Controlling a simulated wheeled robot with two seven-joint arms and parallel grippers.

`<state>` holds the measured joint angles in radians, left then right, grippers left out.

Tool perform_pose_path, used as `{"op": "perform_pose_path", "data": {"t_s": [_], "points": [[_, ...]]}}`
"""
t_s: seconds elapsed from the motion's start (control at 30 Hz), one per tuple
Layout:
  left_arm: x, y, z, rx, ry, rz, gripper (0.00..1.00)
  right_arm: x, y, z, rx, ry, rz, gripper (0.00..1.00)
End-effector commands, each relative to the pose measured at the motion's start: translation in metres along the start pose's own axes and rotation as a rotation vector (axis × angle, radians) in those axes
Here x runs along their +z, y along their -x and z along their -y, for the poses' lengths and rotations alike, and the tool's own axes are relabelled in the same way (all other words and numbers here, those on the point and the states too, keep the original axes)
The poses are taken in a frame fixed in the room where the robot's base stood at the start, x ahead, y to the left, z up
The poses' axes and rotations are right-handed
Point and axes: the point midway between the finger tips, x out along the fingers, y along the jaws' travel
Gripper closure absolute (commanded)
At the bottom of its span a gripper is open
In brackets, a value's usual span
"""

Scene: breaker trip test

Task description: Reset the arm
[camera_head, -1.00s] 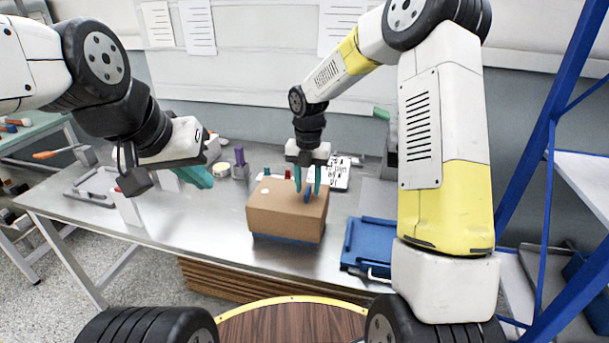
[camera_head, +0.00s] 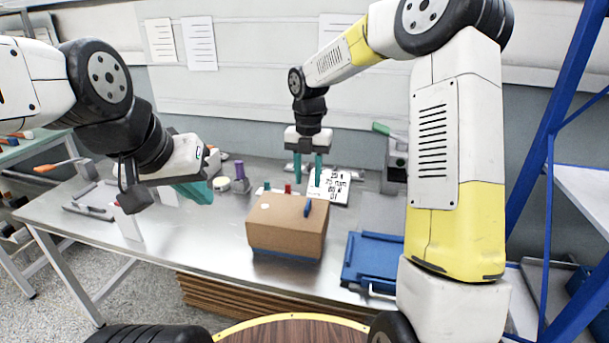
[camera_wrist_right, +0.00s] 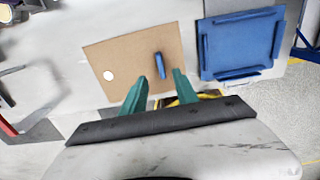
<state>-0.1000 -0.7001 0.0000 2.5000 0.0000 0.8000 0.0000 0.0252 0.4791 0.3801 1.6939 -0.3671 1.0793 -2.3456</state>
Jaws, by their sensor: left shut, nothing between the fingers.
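A brown box (camera_head: 285,232) with a dark blue base stands on the metal bench. A small blue lever (camera_head: 308,208) stands up from its top, towards the right side; it also shows in the right wrist view (camera_wrist_right: 159,66). A white round spot (camera_wrist_right: 109,75) lies on the box top, left of the lever. My right gripper (camera_head: 308,181) is open and empty, its teal fingers pointing down, above and apart from the lever. My left gripper (camera_head: 207,192) is shut and empty, held left of the box.
A blue tray (camera_head: 372,262) lies right of the box. A white printed card (camera_head: 329,186) is behind it. A green-handled device (camera_head: 395,155) stands at the back right, a purple piece (camera_head: 240,171) at the back left.

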Motion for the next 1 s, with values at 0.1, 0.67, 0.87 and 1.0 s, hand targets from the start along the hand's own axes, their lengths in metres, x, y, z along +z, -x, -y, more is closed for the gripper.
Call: {"op": "perform_pose_path", "data": {"t_s": [0.1, 0.67, 0.87, 1.0], "points": [[0.000, 0.000, 0.000, 0.000, 0.000, 0.000, 1.00, 0.000, 0.000, 0.000, 0.000, 0.000, 0.000, 0.64], [0.000, 0.000, 0.000, 0.000, 0.000, 0.000, 1.00, -0.086, 0.102, 0.082, 0.199, -1.165, 0.132, 0.64], [0.000, 0.000, 0.000, 0.000, 0.000, 0.000, 1.00, -0.144, 0.126, 0.122, 0.415, -1.830, 0.057, 0.64], [0.000, 0.000, 0.000, 0.000, 0.000, 0.000, 1.00, -0.181, 0.130, 0.142, 0.571, -2.244, -0.085, 0.64]]}}
